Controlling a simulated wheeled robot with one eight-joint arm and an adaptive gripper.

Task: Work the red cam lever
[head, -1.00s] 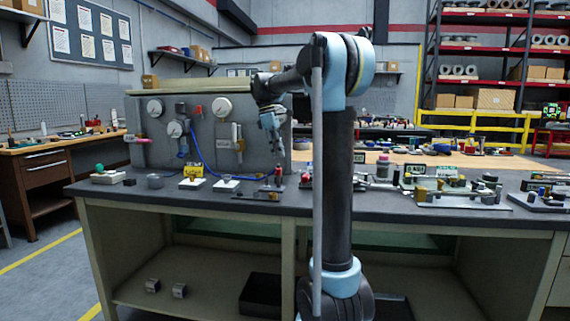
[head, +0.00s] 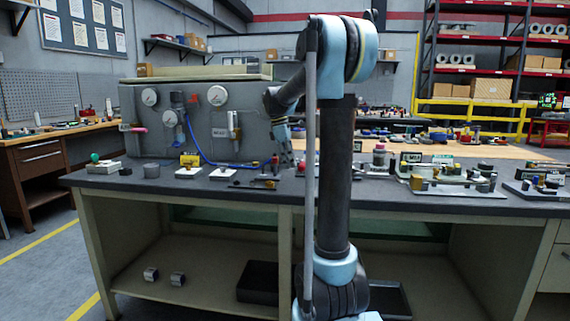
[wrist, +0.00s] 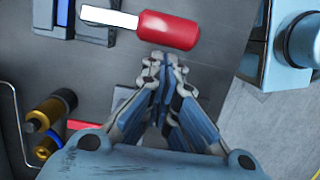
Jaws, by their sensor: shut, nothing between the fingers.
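A bright red grip (wrist: 168,29) on a pale flat bar (wrist: 110,16) lies across the top of the wrist view; it looks like the red cam lever. My gripper (wrist: 162,64) is shut and empty, its fingertips just below the red grip in that picture. Whether they touch it I cannot tell. In the head view my gripper (head: 287,162) points down low over the bench, right of the grey valve panel (head: 150,128). The red grip is not clear there; my arm hides part of that area.
Brass-coloured cylinders (wrist: 50,112) stand left of my gripper in the wrist view, and a light-blue part (wrist: 300,40) is at upper right. On the bench (head: 120,181) are a yellow block (head: 189,160) and small fixtures. More fixtures (head: 450,180) stand right of my arm.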

